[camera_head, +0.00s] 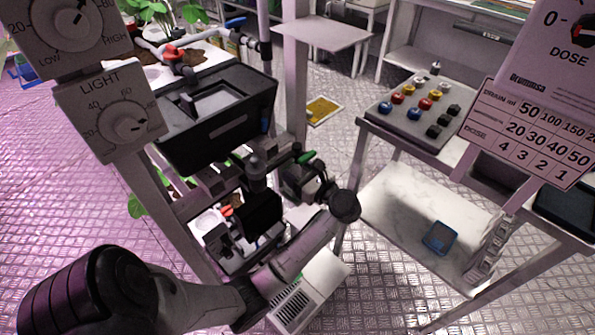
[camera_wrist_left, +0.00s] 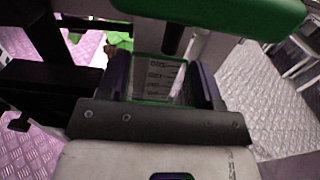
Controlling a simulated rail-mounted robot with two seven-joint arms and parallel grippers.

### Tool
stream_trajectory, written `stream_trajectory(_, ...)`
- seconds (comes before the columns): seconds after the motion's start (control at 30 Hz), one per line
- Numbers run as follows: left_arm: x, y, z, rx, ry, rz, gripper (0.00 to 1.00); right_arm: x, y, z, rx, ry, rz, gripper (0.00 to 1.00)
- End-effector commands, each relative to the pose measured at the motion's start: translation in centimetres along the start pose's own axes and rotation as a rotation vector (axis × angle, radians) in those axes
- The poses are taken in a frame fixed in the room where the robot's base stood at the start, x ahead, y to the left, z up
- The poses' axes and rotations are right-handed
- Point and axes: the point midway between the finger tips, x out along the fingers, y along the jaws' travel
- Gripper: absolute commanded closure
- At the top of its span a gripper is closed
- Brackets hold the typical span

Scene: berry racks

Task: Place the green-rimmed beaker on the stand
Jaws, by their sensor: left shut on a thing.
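My left gripper (camera_head: 298,176) is at the middle of the head view, beside the rack post. It is shut on the green-rimmed beaker; a small green part of the beaker (camera_head: 305,157) shows there. In the left wrist view the clear beaker (camera_wrist_left: 158,78), with dark graduation marks and a green edge, sits between the two dark fingers of the left gripper (camera_wrist_left: 162,85). A large green band crosses the top of that view; I cannot tell whether it is the beaker's rim. I cannot make out the stand for certain. My right gripper is not in view.
A black tank (camera_head: 220,115) hangs in the left rack, with pipes and a red-handled valve (camera_head: 172,52) above. A panel with coloured knobs (camera_head: 412,108) stands on the right rack. A blue tray (camera_head: 438,238) lies on its lower shelf. Open floor lies between the racks.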

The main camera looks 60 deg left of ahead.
Motion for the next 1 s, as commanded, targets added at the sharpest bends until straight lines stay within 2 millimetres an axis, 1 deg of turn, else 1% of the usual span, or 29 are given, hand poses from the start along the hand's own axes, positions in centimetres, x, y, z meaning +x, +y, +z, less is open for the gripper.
stream_trajectory(0.17,0.0,0.0,0.0,0.0,0.0,0.0,0.67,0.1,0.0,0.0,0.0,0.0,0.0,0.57)
stream_trajectory(0.3,0.0,0.0,-0.5,0.0,0.0,0.001,0.67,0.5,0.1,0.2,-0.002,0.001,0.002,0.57)
stream_trajectory(0.33,0.0,0.0,-0.3,0.0,-0.001,0.001,0.38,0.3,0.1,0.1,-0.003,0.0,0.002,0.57)
stream_trajectory(0.57,0.0,0.0,-0.2,0.0,0.0,0.0,0.16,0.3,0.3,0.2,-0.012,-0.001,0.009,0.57)
stream_trajectory(0.8,0.0,0.0,-0.2,0.0,-0.001,0.0,0.15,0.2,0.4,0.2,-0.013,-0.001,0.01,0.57)
stream_trajectory(0.9,0.0,0.0,0.2,0.0,-0.001,0.0,0.15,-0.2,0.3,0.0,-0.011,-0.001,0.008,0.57)
stream_trajectory(0.93,-0.1,0.0,0.3,0.0,0.0,0.0,0.15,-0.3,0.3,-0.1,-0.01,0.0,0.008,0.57)
stream_trajectory(1.0,-1.2,-0.1,0.1,0.002,0.003,-0.001,0.15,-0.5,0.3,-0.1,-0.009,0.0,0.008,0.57)
